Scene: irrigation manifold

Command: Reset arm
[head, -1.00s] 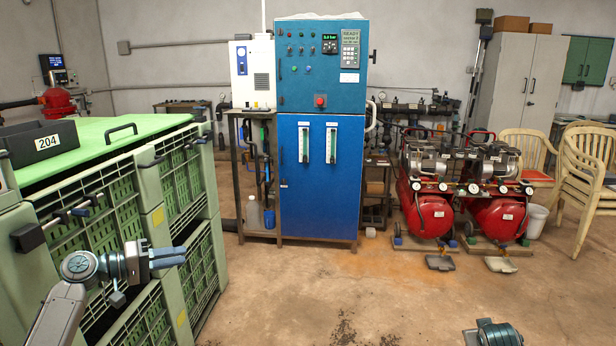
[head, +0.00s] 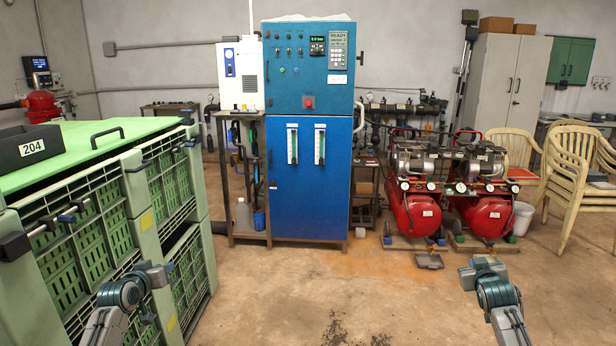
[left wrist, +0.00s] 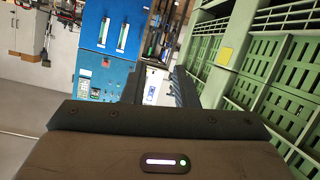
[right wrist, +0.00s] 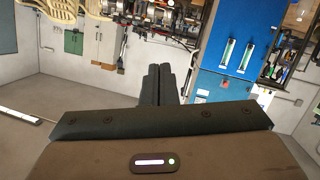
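My left arm rises from the lower left in the head view, in front of the green crates. Its gripper (head: 160,270) points away from me, beside the crate's slatted side. My right arm rises from the lower right in the head view. Its gripper (head: 484,264) points forward over bare floor. In the right wrist view its two fingers (right wrist: 158,85) are side by side, shut and empty.
Green slatted crates (head: 150,215) stand close on the left, with a dark bin marked 204 (head: 14,142) on top. A blue cabinet (head: 308,190) stands ahead. Red compressors (head: 412,208) and stacked chairs (head: 570,175) are at the right. The middle floor is clear.

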